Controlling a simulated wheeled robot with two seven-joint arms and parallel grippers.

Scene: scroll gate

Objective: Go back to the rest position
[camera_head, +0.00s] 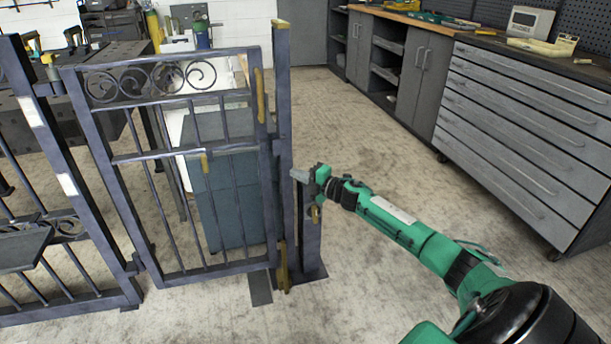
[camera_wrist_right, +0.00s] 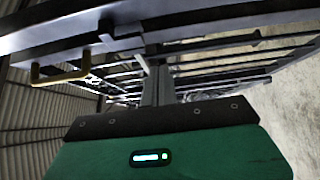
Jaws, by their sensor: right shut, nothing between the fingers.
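My right arm (camera_head: 410,228) is green and black and reaches in from the lower right in the head view. My right gripper (camera_head: 298,175) is shut and empty, at the post (camera_head: 283,110) on the gate's right side. I cannot tell whether it touches the post. In the right wrist view its fingers (camera_wrist_right: 157,75) are together, pointing at the dark metal bars. The dark metal gate (camera_head: 180,158) has scrollwork along its top and brass-coloured parts at its right edge. A brass-coloured handle (camera_wrist_right: 60,73) shows at the left of the right wrist view. My left gripper is not in view.
A fixed fence section (camera_head: 50,140) stands at the left. Teal boxes (camera_head: 225,200) stand behind the gate. Grey drawer cabinets (camera_head: 530,125) with a worktop line the right wall. The concrete floor (camera_head: 370,125) between gate and cabinets is clear.

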